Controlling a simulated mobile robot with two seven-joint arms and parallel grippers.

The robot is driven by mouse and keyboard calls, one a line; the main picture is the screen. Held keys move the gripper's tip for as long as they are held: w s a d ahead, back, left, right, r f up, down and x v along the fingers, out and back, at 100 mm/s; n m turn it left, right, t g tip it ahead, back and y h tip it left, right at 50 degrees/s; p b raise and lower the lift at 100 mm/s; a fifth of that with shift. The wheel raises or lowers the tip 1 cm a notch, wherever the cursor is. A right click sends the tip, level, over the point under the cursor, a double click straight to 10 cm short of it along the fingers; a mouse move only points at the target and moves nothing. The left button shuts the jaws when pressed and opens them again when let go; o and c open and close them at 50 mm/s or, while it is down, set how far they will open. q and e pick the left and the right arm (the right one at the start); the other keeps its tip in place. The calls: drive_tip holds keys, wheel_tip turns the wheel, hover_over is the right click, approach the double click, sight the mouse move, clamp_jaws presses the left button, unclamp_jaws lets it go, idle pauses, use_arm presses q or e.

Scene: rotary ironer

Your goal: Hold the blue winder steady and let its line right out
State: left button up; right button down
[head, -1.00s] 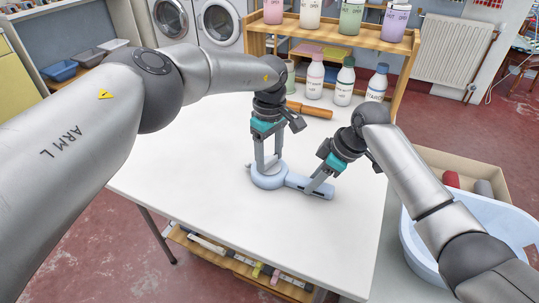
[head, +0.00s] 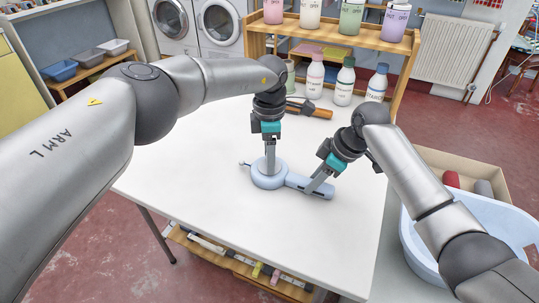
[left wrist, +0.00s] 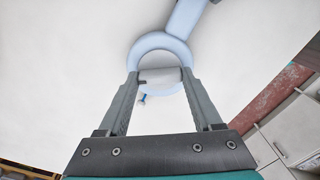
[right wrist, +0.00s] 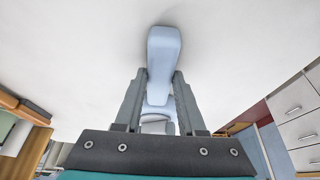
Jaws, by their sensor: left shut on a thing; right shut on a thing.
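The light blue winder (head: 266,183) lies flat on the white table, its round body to the left and its straight handle to the right. My left gripper (head: 270,170) points straight down at the round body. In the left wrist view the winder's ring (left wrist: 160,40) surrounds a grey-white centre piece (left wrist: 160,75), and my left fingers are shut on that centre piece. My right gripper (head: 318,187) comes in slanted and is shut on the handle, which also shows in the right wrist view (right wrist: 163,60). A small blue tip (head: 243,164) sticks out at the body's left side. I cannot make out the line.
Bottles (head: 345,82) and a brown-handled tool (head: 310,108) are at the table's back. A wooden shelf (head: 340,37) with jars stands behind. A light blue tub (head: 410,235) is at right. The table (head: 190,165) is bare left of the winder.

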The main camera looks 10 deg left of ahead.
use_arm(q)
drive_tip(key=n, duration=1.5)
drive_tip(key=shift+n, duration=0.3)
drive_tip(key=n, duration=0.3)
drive_tip(key=shift+n, duration=0.4)
drive_tip(key=n, duration=0.7)
drive_tip(key=shift+n, duration=1.9)
